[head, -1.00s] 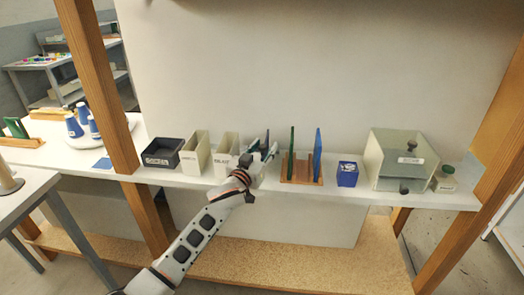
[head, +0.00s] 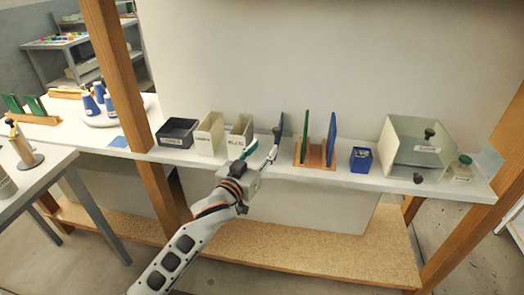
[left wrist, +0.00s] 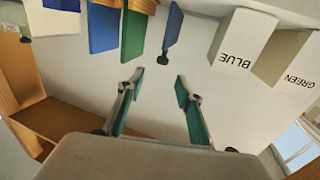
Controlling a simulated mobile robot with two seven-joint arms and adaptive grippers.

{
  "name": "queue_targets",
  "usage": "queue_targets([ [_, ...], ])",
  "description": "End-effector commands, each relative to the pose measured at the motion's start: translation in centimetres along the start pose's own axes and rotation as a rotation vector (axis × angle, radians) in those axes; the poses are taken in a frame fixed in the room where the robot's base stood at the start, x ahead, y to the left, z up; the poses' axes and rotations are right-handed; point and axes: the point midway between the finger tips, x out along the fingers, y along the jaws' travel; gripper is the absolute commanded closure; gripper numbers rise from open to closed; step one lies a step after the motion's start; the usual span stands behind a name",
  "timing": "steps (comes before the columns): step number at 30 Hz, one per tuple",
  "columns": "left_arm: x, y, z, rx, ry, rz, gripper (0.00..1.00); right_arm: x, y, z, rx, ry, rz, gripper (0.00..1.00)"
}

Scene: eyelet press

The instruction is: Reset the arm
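My left gripper (head: 262,156) reaches toward the white shelf from the front and is open and empty. The left wrist view shows its two teal-padded fingers (left wrist: 159,85) spread, with bare shelf between them. A small blue panel (head: 279,124) stands on the shelf just beyond the fingertips. In the left wrist view this panel (left wrist: 173,28), with a dark knob at its foot, is apart from the fingers. A wooden rack (head: 315,160) to its right holds a green panel (head: 305,136) and a blue panel (head: 331,139). My right gripper is not in view.
Left of the gripper stand the cream BLUE bin (head: 236,143), the GREEN bin (head: 205,144) and a black tray (head: 172,140). Right are a small blue box (head: 361,160) and a grey cabinet (head: 408,150). A wooden post (head: 119,75) crosses the shelf at left.

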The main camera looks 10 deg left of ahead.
Motion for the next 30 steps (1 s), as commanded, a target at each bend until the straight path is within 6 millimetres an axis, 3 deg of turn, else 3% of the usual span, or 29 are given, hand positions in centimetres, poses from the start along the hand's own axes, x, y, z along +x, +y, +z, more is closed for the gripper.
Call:
queue_targets([
  [9, -0.2, 0.0, 0.5, 0.0, -0.007, -0.001, 0.65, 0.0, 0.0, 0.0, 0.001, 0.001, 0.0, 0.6],
  [11, -0.8, 0.0, 1.6, 0.002, -0.022, -0.002, 0.65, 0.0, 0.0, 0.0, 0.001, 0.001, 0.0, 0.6],
  [14, -3.0, 0.0, 5.2, 0.005, -0.075, -0.003, 0.65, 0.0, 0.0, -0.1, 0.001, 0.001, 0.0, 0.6],
  [20, -11.3, 0.1, 15.7, 0.032, -0.244, -0.008, 0.65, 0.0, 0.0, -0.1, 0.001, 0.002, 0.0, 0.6],
  [24, -18.6, 0.4, 22.0, 0.06, -0.367, -0.005, 0.65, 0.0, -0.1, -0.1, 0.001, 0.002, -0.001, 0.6],
  [30, -28.3, 0.8, 28.1, 0.1, -0.514, 0.006, 0.65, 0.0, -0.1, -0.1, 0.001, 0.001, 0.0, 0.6],
])
